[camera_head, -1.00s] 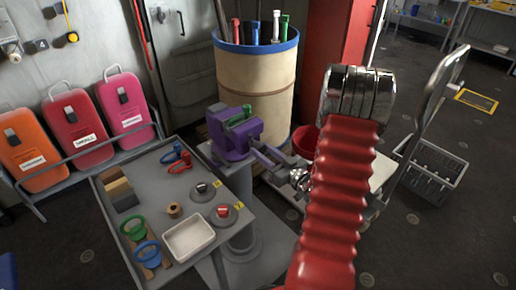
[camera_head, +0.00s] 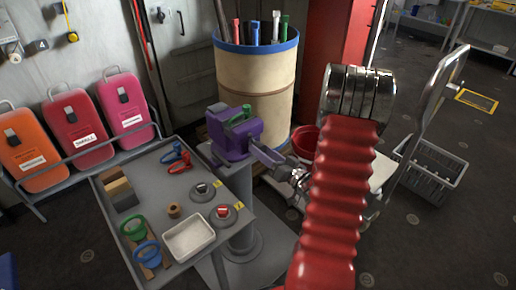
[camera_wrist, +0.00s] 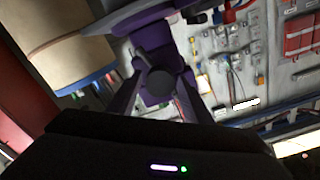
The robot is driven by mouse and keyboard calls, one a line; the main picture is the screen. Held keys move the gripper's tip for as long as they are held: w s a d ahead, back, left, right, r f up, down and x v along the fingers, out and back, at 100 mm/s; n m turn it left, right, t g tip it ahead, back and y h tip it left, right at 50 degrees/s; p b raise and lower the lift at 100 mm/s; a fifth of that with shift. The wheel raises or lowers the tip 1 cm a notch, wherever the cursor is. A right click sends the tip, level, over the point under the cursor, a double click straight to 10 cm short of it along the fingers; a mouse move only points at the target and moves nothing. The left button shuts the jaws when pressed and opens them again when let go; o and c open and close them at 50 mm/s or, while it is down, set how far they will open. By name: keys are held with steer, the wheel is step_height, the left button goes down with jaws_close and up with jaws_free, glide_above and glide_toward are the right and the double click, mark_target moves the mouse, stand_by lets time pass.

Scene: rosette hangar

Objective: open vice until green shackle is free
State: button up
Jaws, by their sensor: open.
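The purple vice (camera_head: 228,140) stands on a grey pedestal behind the tray table. The green shackle (camera_head: 240,116) sits at the top of the vice, between its jaws; I cannot tell how tightly they hold it. My gripper (camera_head: 256,147) is at the front right of the vice, its purple fingers pointing at it. In the wrist view the vice is ahead, and a dark round knob (camera_wrist: 160,80) on its front lies between my open fingers. I cannot tell whether the fingers touch it. The shackle is not clearly visible in the wrist view.
A grey tray table (camera_head: 181,210) with shackles, blocks and a white tray (camera_head: 190,238) stands left of the pedestal. A tan barrel (camera_head: 256,90) with a blue rim stands close behind the vice. A red bucket (camera_head: 304,141) is behind my wrist.

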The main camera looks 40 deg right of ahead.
steer(key=m, duration=1.2)
steer(key=shift+m, duration=0.4)
steer(key=shift+c, duration=0.3)
jaws_close()
steer(key=shift+n, duration=4.5)
